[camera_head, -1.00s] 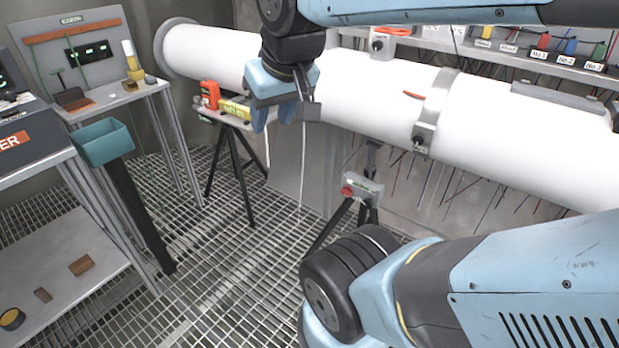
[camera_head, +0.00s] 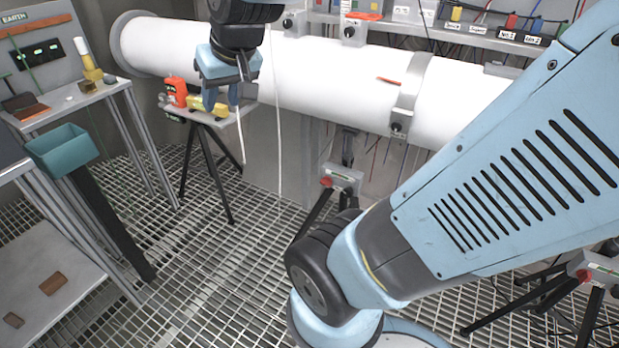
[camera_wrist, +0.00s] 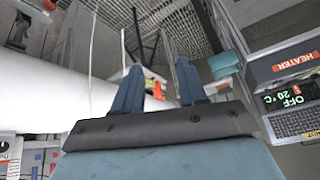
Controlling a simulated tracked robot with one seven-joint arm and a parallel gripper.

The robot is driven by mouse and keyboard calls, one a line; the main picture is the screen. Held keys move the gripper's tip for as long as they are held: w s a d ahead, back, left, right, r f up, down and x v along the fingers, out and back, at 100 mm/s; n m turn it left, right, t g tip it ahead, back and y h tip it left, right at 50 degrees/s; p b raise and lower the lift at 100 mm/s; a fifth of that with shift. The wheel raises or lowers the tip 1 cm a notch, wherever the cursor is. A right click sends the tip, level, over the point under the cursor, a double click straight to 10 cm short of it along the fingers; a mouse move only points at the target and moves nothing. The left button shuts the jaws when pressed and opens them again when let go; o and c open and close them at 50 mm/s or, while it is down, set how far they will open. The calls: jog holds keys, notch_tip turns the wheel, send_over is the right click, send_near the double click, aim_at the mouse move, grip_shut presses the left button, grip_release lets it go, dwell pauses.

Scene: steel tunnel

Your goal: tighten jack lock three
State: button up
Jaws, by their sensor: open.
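A jack stand head (camera_head: 345,178) with a red knob (camera_head: 326,182) stands below the white pipe (camera_head: 330,85) near mid-picture in the head view. A second jack head (camera_head: 604,266) with a red knob (camera_head: 584,275) stands at the lower right, partly cut off by the frame. I cannot read which is number three. My gripper (camera_head: 224,97) is open and empty, pointing down in front of the pipe's left part, away from both knobs. Its two blue fingers also show apart in the wrist view (camera_wrist: 160,78).
A tripod table with an orange tool (camera_head: 177,90) and a yellow block (camera_head: 207,104) stands behind my gripper. A teal bin (camera_head: 62,148) is at left. White cords hang near the pipe. A heater unit (camera_wrist: 290,75) shows in the wrist view. The grated floor centre is clear.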

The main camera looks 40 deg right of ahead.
jog(key=w+d+f+m+t+h, duration=0.1)
jog(key=w+d+f, duration=0.1)
jog(key=w+f, duration=0.85)
jog(key=w+d+f+m+h, duration=0.1)
jog(key=w+d+f, duration=0.1)
jog(key=w+f, duration=0.85)
jog(key=w+d+f+m+h, duration=0.1)
jog(key=w+d+f+h, duration=0.1)
jog(key=w+d+f, duration=0.35)
jog(key=n+h, duration=0.5)
jog(key=h, duration=0.9)
send_near(324, 185)
jog(key=x, duration=0.9)
jog(key=shift+w+d, duration=0.1)
jog(key=shift+d, duration=0.1)
